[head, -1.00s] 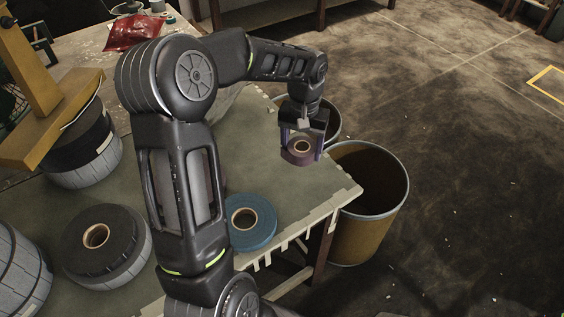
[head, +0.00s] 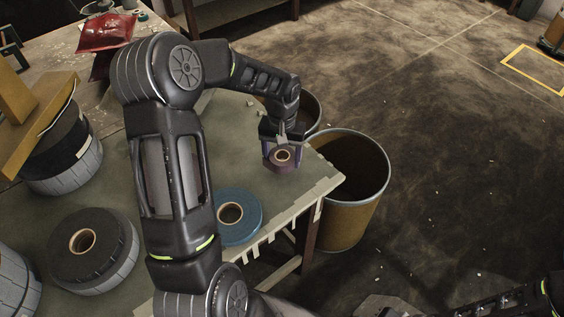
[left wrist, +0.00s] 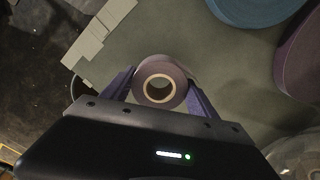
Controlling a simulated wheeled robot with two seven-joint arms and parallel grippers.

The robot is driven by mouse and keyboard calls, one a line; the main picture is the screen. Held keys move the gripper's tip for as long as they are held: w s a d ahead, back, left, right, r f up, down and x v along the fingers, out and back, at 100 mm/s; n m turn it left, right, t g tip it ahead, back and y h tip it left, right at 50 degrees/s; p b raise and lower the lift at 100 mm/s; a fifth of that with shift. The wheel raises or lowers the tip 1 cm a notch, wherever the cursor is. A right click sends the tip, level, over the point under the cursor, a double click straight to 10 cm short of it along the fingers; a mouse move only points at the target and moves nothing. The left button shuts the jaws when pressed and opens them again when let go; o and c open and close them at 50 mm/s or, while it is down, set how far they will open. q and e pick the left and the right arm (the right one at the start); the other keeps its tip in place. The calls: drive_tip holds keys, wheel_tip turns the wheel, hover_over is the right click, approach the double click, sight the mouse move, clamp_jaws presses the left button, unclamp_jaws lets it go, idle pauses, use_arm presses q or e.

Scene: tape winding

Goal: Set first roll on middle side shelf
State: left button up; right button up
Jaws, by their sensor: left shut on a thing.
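A small purple tape roll (head: 284,168) with a pale cardboard core is between the fingers of my left gripper (head: 283,157), near the table's right corner. In the left wrist view the gripper (left wrist: 160,94) is shut on the roll (left wrist: 160,61), one finger on each side. Whether the roll touches the table or hangs just above it, I cannot tell. No middle side shelf can be made out. My right gripper is not in view; only part of an arm shows at the bottom right of the head view.
A blue roll (head: 247,228) lies flat near the table's front edge. Another purple roll (left wrist: 302,58) shows in the left wrist view. A bin (head: 345,220) stands beyond the table corner. Bare tabletop (head: 232,127) lies behind the gripper.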

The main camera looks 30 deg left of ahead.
sight(282, 164)
use_arm(q)
wheel_tip(282, 164, down, 3)
drive_tip(key=shift+r, duration=0.1)
drive_tip(key=shift+f, duration=0.25)
drive_tip(key=o, duration=1.4)
drive_tip(key=shift+r, duration=0.15)
drive_tip(key=shift+r, duration=0.5)
wheel_tip(282, 164, up, 11)
drive_tip(key=b, duration=0.1)
